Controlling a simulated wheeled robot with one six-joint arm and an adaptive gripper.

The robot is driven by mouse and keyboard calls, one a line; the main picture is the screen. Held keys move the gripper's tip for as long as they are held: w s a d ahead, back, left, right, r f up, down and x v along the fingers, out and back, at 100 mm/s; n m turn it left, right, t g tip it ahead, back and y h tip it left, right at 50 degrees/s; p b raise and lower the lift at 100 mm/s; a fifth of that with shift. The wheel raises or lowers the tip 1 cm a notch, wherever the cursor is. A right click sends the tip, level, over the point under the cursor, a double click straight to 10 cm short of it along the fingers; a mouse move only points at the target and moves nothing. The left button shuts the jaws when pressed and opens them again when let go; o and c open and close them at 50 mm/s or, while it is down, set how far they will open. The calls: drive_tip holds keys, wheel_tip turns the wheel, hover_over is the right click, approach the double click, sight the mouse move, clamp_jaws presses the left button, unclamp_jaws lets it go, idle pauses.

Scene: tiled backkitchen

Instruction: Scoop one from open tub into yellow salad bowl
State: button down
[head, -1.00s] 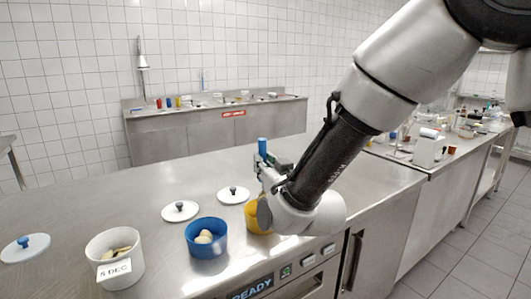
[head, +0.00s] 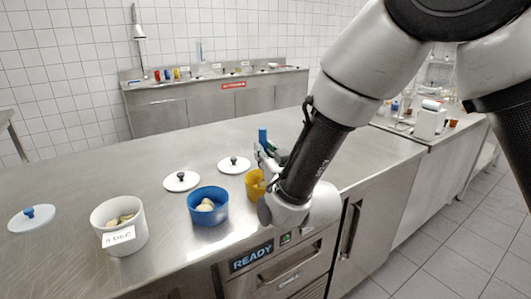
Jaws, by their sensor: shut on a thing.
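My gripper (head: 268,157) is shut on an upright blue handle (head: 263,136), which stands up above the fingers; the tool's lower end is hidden. A yellow container (head: 252,190) stands on the steel counter just below and beside my gripper, partly covered by my wrist; some yellowish contents show in it. I cannot tell whether the tool is inside it. To its left stand an open blue tub (head: 208,216) with pale round pieces and an open white tub (head: 139,240) with pale pieces and a date label (head: 118,236).
Two white lids with dark knobs (head: 174,186) (head: 227,169) lie behind the tubs, and a white lid with a blue knob (head: 21,222) lies far left. The front counter edge has a READY panel (head: 251,256). The counter (head: 110,180) behind the lids is clear.

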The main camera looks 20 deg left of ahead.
drive_tip(key=shift+f, duration=0.75)
idle(1.2)
wheel_tip(320, 180, up, 12)
drive_tip(key=shift+f, duration=0.15)
idle(0.7)
idle(0.3)
